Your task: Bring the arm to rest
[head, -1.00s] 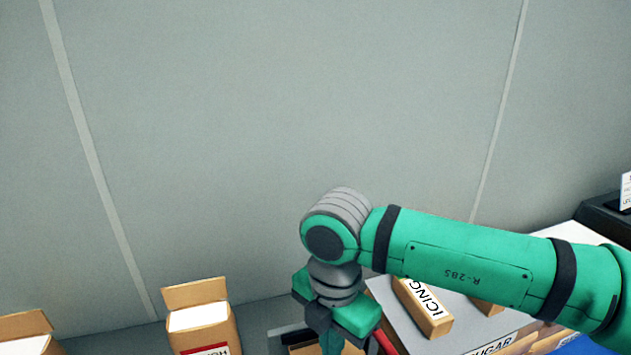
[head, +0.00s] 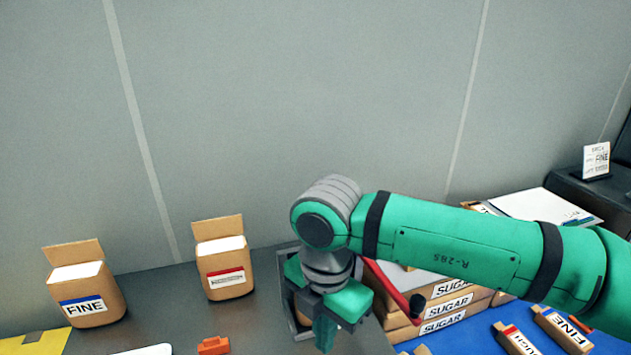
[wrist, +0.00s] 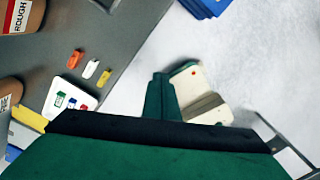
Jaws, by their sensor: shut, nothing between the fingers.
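My gripper (head: 326,328) is in the lower middle of the head view, pointing down at the end of my green arm. Its fingers are together with nothing seen between them. In the wrist view my gripper (wrist: 163,98) also shows, its green fingers closed over a pale floor. In the head view a dark box-like frame (head: 292,312) stands right behind and beside the gripper. Whether the gripper touches either one cannot be told.
A box marked FINE (head: 86,293) and a second open box (head: 223,267) stand on the grey bench at left. An orange piece (head: 213,346) lies in front. Stacked SUGAR boxes (head: 445,310) and a blue surface (head: 470,340) lie at right.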

